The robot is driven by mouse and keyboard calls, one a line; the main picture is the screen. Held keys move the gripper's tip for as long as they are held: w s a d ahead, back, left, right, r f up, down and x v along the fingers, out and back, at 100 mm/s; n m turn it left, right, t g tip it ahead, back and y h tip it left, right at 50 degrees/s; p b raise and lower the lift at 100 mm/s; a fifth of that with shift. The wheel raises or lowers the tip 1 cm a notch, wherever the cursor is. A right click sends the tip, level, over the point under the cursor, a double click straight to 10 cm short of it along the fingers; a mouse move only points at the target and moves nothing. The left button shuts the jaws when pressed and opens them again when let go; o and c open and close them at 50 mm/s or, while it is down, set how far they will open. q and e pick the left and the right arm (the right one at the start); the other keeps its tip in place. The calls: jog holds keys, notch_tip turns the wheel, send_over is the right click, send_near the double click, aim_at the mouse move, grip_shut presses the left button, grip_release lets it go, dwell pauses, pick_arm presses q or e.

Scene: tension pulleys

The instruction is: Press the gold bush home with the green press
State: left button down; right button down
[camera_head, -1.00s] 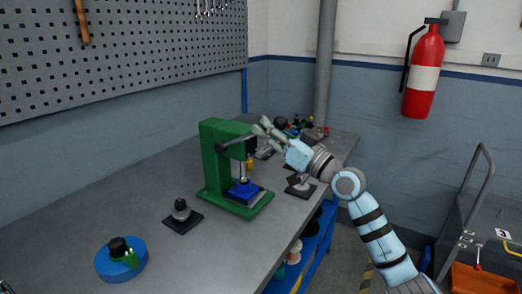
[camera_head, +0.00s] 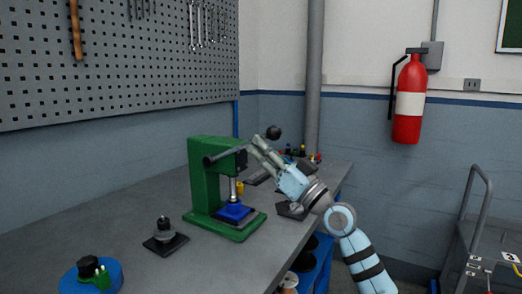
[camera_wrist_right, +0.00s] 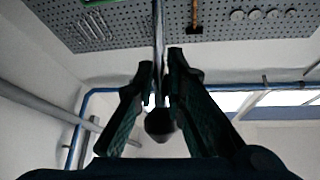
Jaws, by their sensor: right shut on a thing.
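The green press (camera_head: 203,185) stands on the bench with its dark lever (camera_head: 222,155) sloping up to the right to a black knob (camera_head: 273,132). My right gripper (camera_head: 256,145) is shut on the lever, just below the knob. In the right wrist view, the lever (camera_wrist_right: 158,45) runs between the two fingers, with its knob (camera_wrist_right: 160,124) nearer the palm. The ram (camera_head: 232,190) stands above a blue block (camera_head: 235,211) on the press base. A small gold-yellow piece (camera_head: 239,187) shows beside the ram; I cannot tell whether it is the bush. My left gripper is out of view.
A blue disc (camera_head: 72,287) with black and green parts is at the front left. Small coloured items (camera_head: 303,153) crowd the far bench end. Bare bench lies between them.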

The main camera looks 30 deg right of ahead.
jog(key=shift+w+f, duration=0.1)
jog(key=shift+f, duration=0.1)
dwell(0.4)
jog(key=c, duration=1.9)
grip_release()
jog(key=shift+d, duration=0.1)
jog(key=shift+o, duration=1.3)
jog(key=shift+d, duration=0.3)
notch_tip(320, 180, up, 10)
